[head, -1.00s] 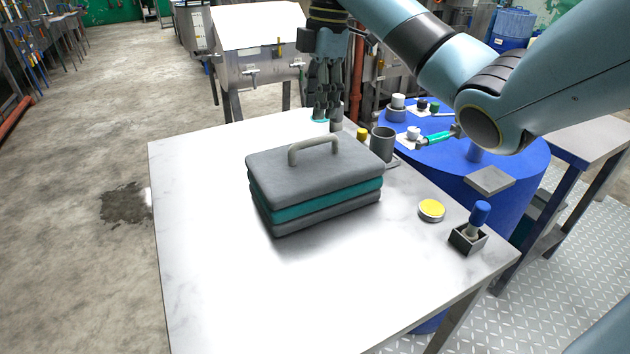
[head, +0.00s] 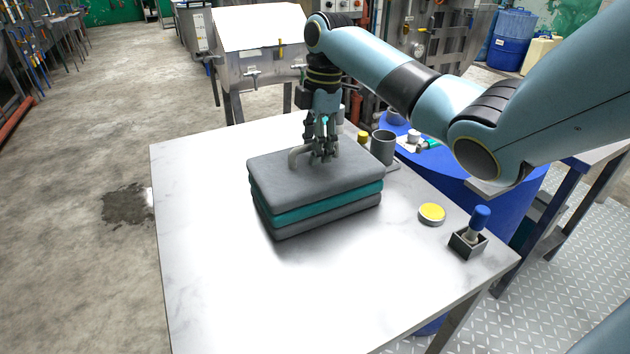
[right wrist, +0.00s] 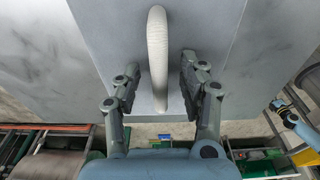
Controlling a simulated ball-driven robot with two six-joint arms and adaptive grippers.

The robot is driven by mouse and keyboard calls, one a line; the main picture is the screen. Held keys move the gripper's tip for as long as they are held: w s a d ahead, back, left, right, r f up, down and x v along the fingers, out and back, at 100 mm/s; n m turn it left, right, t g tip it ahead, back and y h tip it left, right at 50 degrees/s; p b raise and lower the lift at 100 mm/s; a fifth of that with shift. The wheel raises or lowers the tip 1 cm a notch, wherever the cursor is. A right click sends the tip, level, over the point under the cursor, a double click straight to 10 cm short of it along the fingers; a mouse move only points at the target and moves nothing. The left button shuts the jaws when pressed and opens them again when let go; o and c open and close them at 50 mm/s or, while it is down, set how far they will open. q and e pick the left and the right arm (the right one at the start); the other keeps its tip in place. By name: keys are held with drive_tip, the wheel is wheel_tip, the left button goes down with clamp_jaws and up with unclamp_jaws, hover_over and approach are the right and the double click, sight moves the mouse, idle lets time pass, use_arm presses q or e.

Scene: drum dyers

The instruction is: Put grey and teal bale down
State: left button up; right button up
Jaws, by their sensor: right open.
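The grey and teal bale (head: 300,195) rests flat on the white table, with a teal band between grey layers and a handle (head: 296,156) on top. In the right wrist view the handle (right wrist: 158,60) runs between the two open fingers (right wrist: 158,90), with a gap on both sides. The bale's grey top (right wrist: 95,30) fills the upper part of that view. My left gripper is not in view.
A grey cup (head: 382,147) and a small yellow-topped item (head: 363,137) stand just behind the bale's right end. A yellow-lidded tin (head: 432,213) and a blue-handled stamp in a holder (head: 474,228) are at the right. The table's front left (head: 220,290) is clear.

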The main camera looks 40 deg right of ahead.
drive_tip(key=shift+f, duration=0.25)
idle(0.3)
clamp_jaws()
idle(0.5)
